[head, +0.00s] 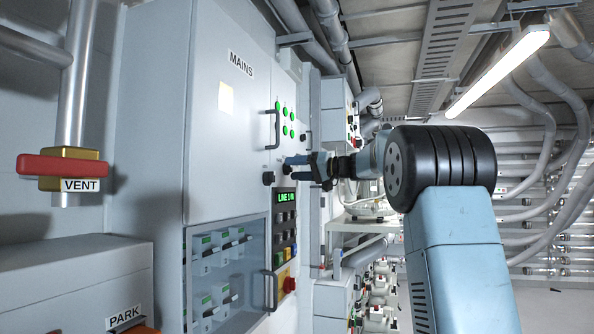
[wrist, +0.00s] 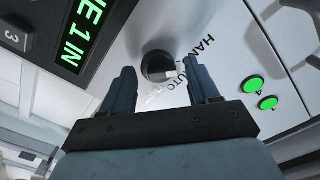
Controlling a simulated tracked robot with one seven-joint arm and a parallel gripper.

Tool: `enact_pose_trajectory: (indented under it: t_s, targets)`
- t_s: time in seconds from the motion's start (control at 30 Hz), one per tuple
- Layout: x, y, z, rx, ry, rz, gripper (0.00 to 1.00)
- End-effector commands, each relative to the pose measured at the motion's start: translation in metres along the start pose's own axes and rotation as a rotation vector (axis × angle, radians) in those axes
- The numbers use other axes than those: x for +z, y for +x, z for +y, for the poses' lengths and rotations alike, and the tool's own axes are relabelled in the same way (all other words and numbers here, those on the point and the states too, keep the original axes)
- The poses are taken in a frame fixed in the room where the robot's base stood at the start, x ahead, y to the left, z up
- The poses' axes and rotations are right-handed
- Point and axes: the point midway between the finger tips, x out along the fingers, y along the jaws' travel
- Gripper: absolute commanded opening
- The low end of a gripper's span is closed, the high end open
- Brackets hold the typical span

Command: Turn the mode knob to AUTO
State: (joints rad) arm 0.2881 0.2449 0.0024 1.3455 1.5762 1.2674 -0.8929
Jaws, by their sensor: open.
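The mode knob (wrist: 157,67) is a round black knob on the pale panel, with a light grey patch on its lower right side. Lettering beside it reads HAN, partly cut off, and AUTO. Its exact pointing is hard to tell. My gripper (wrist: 162,78) is open, with one blue finger either side of the knob in the picture; contact is not visible. In the head view my gripper (head: 305,168) is close to the cabinet front, level with the dark knobs.
A green-lit LINE display (head: 286,197) with buttons lies below my gripper, and green lamps (head: 285,120) and a door handle (head: 273,128) above. The MAINS cabinet (head: 225,150) fills the left. A red VENT lever (head: 62,166) is far left.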

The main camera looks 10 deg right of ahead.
Motion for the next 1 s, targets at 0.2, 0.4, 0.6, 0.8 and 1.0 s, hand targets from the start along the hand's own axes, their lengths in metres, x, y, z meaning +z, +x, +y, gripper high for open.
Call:
enact_pose_trajectory:
  t_s: [0.2,0.4,0.6,0.8,1.0]
  targets:
    - [-0.0001,-0.0001,-0.0001,0.000,0.000,0.000,0.54]
    - [-0.0001,-0.0002,-0.0002,0.000,0.000,0.000,0.35]
    - [0.0000,-0.0003,0.0002,0.000,0.000,0.000,0.16]
    - [0.0000,-0.0005,0.0007,0.001,0.002,0.000,0.04]
    - [-0.0001,-0.0007,0.0013,0.002,0.032,0.001,0.04]
